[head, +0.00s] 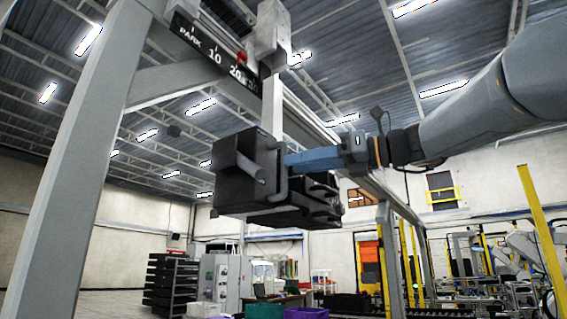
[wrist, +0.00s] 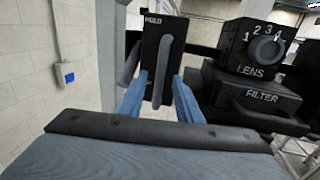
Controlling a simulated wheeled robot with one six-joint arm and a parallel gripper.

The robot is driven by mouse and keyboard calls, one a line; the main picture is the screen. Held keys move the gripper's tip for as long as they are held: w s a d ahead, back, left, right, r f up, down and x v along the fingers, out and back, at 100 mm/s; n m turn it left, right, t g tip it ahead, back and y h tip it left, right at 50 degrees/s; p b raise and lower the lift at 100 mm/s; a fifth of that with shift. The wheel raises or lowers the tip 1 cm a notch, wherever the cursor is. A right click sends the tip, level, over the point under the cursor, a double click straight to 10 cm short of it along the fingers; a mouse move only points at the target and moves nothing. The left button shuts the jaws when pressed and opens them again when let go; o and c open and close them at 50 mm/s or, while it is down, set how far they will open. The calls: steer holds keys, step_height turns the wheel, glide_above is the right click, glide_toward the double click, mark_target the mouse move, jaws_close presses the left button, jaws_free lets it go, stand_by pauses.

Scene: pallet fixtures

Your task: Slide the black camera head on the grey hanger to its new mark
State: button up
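The black camera head (head: 265,195) hangs from the grey hanger (head: 271,95) below an overhead rail. A black scale plate (head: 213,54) on the rail reads PARK, 10, 20 and further, partly hidden; a red marker (head: 242,58) sits near the 20. My gripper (head: 289,160) reaches in from the right, its blue fingers at the camera head's handle. In the wrist view, the fingers of my gripper (wrist: 161,80) stand either side of a grey bar handle (wrist: 163,65) on a block labelled HOLD, with gaps showing beside the bar. The fingers look open.
A LENS dial (wrist: 265,48) and a FILTER box (wrist: 258,90) lie right of the handle in the wrist view. A thick grey frame post (head: 75,165) stands at left. A black shelf rack (head: 170,285) and yellow posts (head: 545,240) stand farther back.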

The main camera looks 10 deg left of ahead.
steer(key=shift+w+a+p, duration=0.25)
steer(key=shift+a+p, duration=0.1)
steer(key=shift+a, duration=0.8)
steer(key=shift+w+a+p, duration=0.2)
steer(key=shift+a+p, duration=0.1)
steer(key=shift+a, duration=0.8)
jaws_close()
